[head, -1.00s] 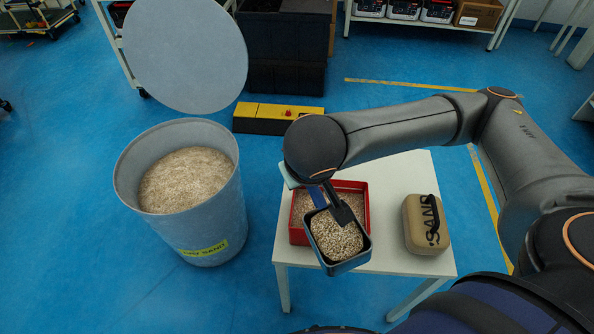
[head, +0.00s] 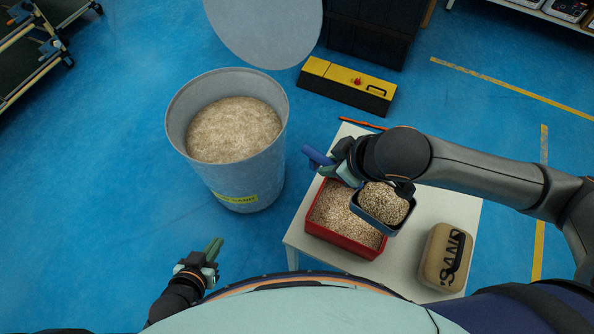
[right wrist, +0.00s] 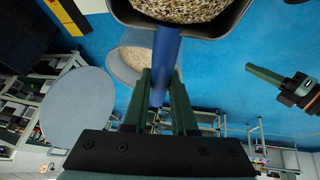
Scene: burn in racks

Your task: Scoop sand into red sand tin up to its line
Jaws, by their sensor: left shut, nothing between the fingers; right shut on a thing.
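The red sand tin (head: 325,233) stands on the white table, with sand inside across its visible part. My right gripper (head: 342,168) is shut on the blue handle of a scoop, also visible in the right wrist view (right wrist: 166,62). The scoop's grey pan (head: 392,231) is full of sand and looks level, over the tin's right side and partly hiding it. The tin's line cannot be made out. The sand bin (head: 238,178) stands open on the floor at left, holding sand. My left gripper (head: 214,247) is shut and empty, low in front of the bin.
A yellow and black box (head: 347,85) sits on the floor behind the table. Blue floor is clear between bin and table.

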